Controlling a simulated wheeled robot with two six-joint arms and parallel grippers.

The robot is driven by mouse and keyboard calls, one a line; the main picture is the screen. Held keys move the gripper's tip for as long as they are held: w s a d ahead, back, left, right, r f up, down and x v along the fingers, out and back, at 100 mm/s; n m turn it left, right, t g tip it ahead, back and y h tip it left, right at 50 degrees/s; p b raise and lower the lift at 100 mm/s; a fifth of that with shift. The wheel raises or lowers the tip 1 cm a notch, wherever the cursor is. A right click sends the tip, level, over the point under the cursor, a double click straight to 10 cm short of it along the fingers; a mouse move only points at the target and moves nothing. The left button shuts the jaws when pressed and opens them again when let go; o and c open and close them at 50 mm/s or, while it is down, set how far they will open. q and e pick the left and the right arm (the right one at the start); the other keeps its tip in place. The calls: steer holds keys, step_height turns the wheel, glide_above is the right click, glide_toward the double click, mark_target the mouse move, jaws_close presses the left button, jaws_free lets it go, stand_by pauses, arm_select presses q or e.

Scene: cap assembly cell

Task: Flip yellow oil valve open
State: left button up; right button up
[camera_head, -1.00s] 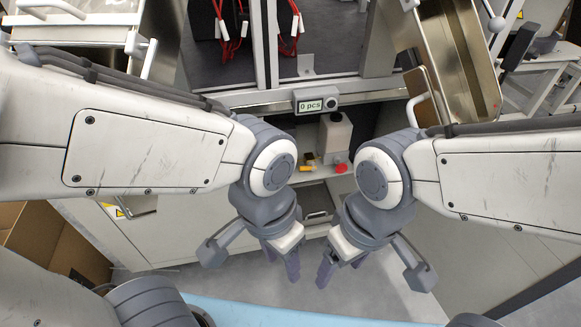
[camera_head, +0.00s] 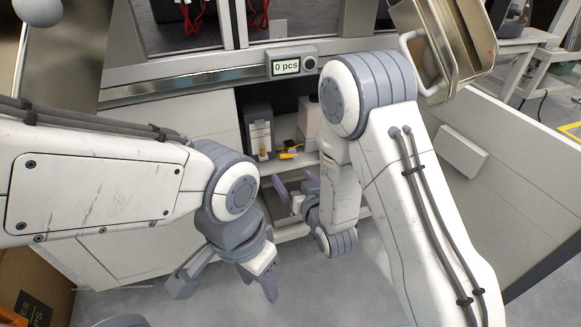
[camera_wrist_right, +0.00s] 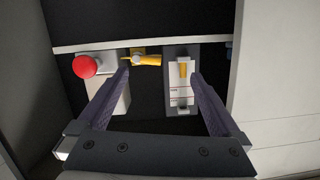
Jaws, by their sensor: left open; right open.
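The yellow valve (camera_head: 289,149) sits in the recess of the white cabinet, under the counter display. In the right wrist view the yellow valve (camera_wrist_right: 147,59) lies roughly sideways, beyond and between my right fingertips. My right gripper (camera_head: 296,184) is open and empty, reaching toward the recess, apart from the valve. Its two fingers also show in the right wrist view (camera_wrist_right: 160,74). My left gripper (camera_head: 267,284) hangs low in front of the cabinet, pointing down, open and empty. Whether the valve is open I cannot tell.
A grey box (camera_head: 259,127) with a yellow switch (camera_wrist_right: 183,70) stands beside the valve. A red knob (camera_wrist_right: 85,66) is on its other side. A white container (camera_head: 308,117) stands in the recess, partly hidden by my right arm.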

mark_target(289, 157)
steer(key=w+t+b, duration=0.1)
steer(key=w, duration=0.2)
steer(key=w+f+t+b, duration=0.1)
steer(key=w+b, duration=0.2)
steer(key=w, duration=0.2)
steer(key=shift+w+a+f+m+t+b, duration=0.2)
steer(key=shift+w+f+m+t+b, duration=0.1)
steer(key=shift+f+m+t+b, duration=0.1)
steer(key=shift+w+a+r, duration=0.15)
steer(key=shift+w+a, duration=0.05)
steer(key=shift+w, duration=0.4)
arm_select(q)
step_height(289, 157, down, 6)
steer(key=shift+r, duration=0.1)
